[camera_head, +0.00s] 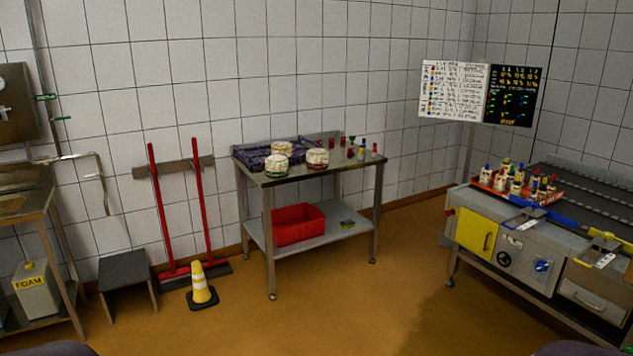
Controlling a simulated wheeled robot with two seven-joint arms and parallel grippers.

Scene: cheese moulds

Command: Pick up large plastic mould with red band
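A steel table (340,172) stands against the tiled wall in the middle of the view, some way off. On its top are several large whitish moulds. One mould (317,158) at the middle of the top seems to have a reddish band, but it is small and blurred. Two more moulds stand left of it: a front one (276,163) and one behind (281,148), with band colours I cannot tell surely. Neither of my grippers is in view.
A dark purple crate (250,158) is on the table; a red bin (298,225) is on its lower shelf. A cone (201,285), red-handled tools (160,210) and a stool (125,272) stand left. A conveyor machine (510,235) stands right. The floor before the table is clear.

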